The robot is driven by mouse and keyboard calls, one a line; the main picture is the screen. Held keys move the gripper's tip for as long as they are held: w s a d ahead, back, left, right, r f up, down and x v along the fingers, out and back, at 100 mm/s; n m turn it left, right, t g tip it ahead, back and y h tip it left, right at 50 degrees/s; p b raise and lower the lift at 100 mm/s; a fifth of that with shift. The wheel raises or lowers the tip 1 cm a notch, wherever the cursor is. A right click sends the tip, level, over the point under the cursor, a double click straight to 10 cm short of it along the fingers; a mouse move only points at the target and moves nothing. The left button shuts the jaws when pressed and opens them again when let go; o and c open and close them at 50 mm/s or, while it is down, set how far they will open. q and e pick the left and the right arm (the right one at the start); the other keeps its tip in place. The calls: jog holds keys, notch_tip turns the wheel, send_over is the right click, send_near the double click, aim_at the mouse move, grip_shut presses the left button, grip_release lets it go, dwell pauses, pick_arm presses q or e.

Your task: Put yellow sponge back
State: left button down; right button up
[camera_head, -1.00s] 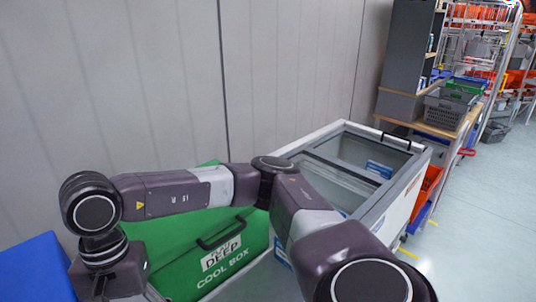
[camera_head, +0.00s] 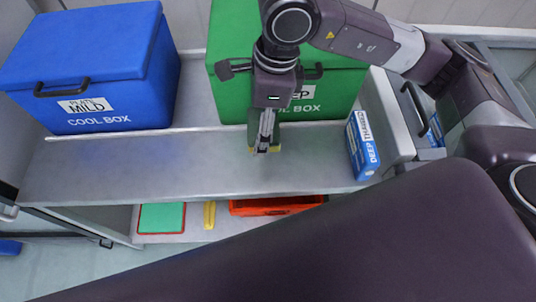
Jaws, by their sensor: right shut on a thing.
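My right gripper (camera_head: 265,146) points down over the grey steel counter in front of the green cool box. It is shut on a yellow sponge (camera_head: 276,150), of which only small yellow edges show beside the fingers. The sponge is at or just above the counter top; I cannot tell whether it touches. My left gripper is not in view.
A blue cool box (camera_head: 95,75) and a green cool box (camera_head: 235,75) stand on the counter (camera_head: 120,170). A blue-white carton (camera_head: 362,145) stands at right. The lower shelf holds a green-red tray (camera_head: 162,218), a yellow item (camera_head: 210,215) and an orange tote (camera_head: 275,205).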

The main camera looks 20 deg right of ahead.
jog(key=p, duration=0.1)
send_over(260, 166)
jog(key=f, duration=1.1)
jog(key=shift+s+d, duration=0.1)
jog(key=shift+d, duration=0.1)
notch_tip(260, 166, down, 4)
jog(key=shift+f+p, duration=0.25)
jog(key=shift+p, duration=0.25)
jog(key=shift+f, duration=0.2)
jog(key=o, duration=1)
jog(key=shift+r, duration=0.1)
